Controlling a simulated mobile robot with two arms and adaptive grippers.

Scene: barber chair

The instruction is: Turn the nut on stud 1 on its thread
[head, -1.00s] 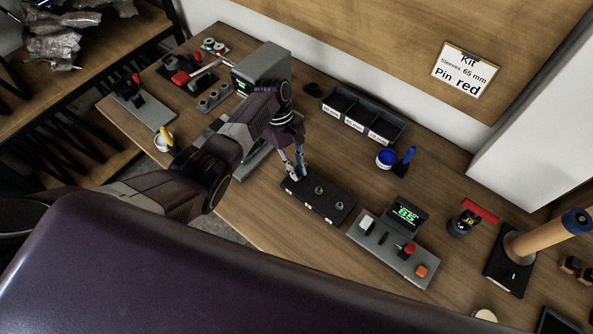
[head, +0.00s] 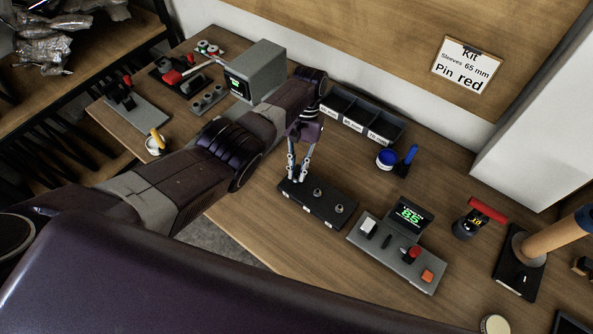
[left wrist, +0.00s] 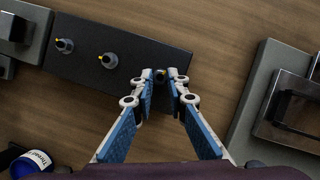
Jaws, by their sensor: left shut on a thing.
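A black block (head: 328,211) with three upright studs lies on the bench, and it also shows in the left wrist view (left wrist: 112,50). My left gripper (head: 298,178) points down at the stud at the block's left end, which I take to be stud 1. The fingers partly hide this nut and stud. The middle stud (head: 317,192) and the right stud (head: 339,208) stand free. My right gripper is not in view.
A grey control box (head: 392,252) with a green "85" display stands right of the block. Labelled black bins (head: 362,118) and a blue-topped pot (head: 385,159) stand behind. A grey machine (head: 262,70) stands back left, near my left arm.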

